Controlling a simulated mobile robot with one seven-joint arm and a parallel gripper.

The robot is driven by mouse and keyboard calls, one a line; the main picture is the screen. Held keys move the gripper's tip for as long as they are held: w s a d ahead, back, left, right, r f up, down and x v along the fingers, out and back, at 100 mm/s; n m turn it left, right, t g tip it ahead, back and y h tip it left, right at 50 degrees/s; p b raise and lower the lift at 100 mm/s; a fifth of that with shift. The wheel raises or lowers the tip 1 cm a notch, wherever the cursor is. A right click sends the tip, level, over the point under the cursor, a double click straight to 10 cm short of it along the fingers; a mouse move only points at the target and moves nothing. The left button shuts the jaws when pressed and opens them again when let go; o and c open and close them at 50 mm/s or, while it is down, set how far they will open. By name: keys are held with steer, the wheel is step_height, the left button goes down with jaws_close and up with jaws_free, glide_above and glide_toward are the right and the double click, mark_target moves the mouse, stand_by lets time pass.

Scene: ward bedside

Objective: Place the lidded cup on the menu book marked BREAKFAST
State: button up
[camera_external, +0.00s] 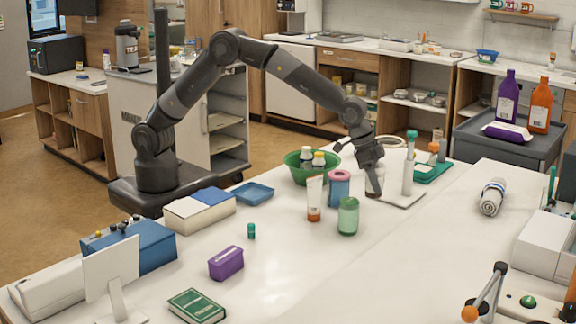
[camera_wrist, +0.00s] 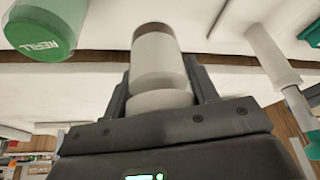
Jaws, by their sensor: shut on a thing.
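My gripper (camera_external: 369,166) is shut on a pale cylindrical cup (camera_wrist: 157,62), with one finger on each side. The cup has a white rounded part near my palm and a brown band at its far end; I take it as the lidded cup. In the external view the held cup (camera_external: 373,184) looks grey-brown and roughly upright. It is low over the white table, and I cannot tell whether it touches. A green book (camera_external: 196,306) with pale print lies flat at the front left of the table, far from my gripper; its title is too small to read.
Beside the held cup stand a pink-and-blue canister (camera_external: 339,190), an orange-and-white tube (camera_external: 314,198) and a green jar (camera_external: 348,217), marked REFILL in the wrist view (camera_wrist: 45,28). A green bowl (camera_external: 300,172) is behind. A purple box (camera_external: 226,263) lies near the book.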

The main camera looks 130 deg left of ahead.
mark_target(378, 165)
steer(key=shift+r, duration=1.8)
steer(key=r, duration=0.4)
steer(key=d+r, duration=0.1)
steer(key=r, duration=0.2)
steer(key=shift+w, duration=0.15)
steer(key=w+d+f+m+h, duration=0.15)
steer(key=d+m, duration=0.25)
steer(key=d, duration=1)
steer(key=w+d+m+h, duration=0.2)
steer(key=w+d+m, duration=0.15)
steer(key=d, duration=1.15)
steer(key=s+d+m+g+h, duration=0.1)
steer(key=s+d+m, duration=0.2)
steer(key=d, duration=0.8)
steer(key=s+d+r+m+g+h, duration=0.1)
steer(key=s+d+m, duration=0.3)
steer(key=d, duration=0.7)
steer(key=s+d+m+h, duration=0.1)
steer(key=s+d+m, duration=0.2)
steer(key=d, duration=0.8)
steer(key=shift+m+y, duration=0.25)
steer(key=f, duration=0.9)
steer(key=d+f, duration=0.1)
steer(key=f, duration=0.4)
steer(key=shift+s+f, duration=0.35)
steer(key=shift+f, duration=0.1)
